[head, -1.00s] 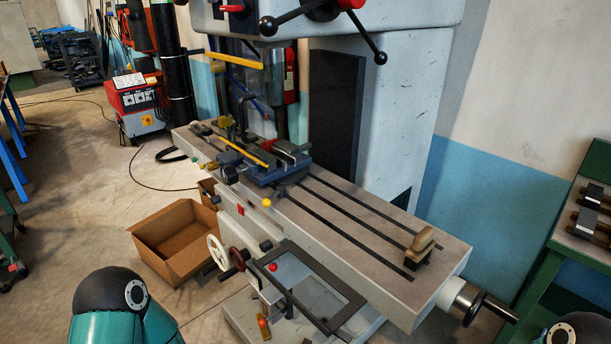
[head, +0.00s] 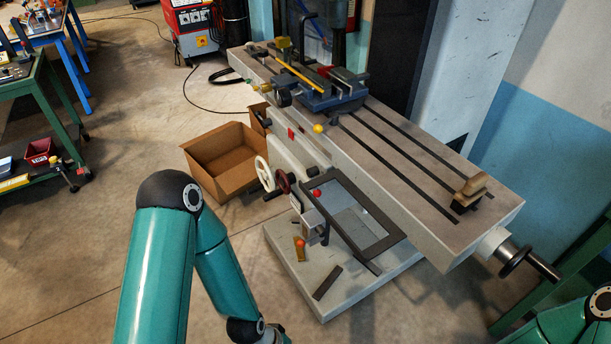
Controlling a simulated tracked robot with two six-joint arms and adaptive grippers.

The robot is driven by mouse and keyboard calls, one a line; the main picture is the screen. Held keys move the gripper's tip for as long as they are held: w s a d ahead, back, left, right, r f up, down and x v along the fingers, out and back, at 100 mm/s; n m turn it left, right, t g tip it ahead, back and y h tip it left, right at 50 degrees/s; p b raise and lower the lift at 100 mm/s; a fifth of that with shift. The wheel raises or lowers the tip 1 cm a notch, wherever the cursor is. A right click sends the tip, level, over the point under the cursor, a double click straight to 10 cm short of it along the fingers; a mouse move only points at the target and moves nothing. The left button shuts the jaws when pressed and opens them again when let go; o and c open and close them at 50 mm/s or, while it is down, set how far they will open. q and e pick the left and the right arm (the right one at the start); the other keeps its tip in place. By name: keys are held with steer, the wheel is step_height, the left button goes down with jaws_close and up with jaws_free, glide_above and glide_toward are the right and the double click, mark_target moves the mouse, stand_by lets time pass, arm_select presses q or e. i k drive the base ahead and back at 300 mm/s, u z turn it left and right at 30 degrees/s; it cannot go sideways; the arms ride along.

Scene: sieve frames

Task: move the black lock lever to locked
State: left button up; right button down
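The machine's grey table (head: 400,165) crosses the view, with several small controls along its front. I cannot tell for sure which part is the black lock lever. A black crank handle (head: 529,263) is at the table's right end, and a dark flat bar (head: 327,283) shows on the pale base. Red knobs (head: 317,193) and an orange-red knob (head: 301,243) are near a dark rectangular frame (head: 376,243) below the table. My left arm's teal links reach down out of the bottom edge and my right arm is at the lower right corner; neither gripper is in view.
An open cardboard box (head: 222,160) stands on the floor left of the machine. A blue vise (head: 325,95) is on the table, and a wooden-handled brush (head: 470,190) lies near its right end. A green bench (head: 40,110) is at the left. The floor in front is clear.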

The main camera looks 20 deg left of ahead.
mark_target(266, 122)
steer(key=z, duration=1.25)
steer(key=i, duration=0.15)
steer(key=u, duration=3.3)
steer(key=i, duration=4.45)
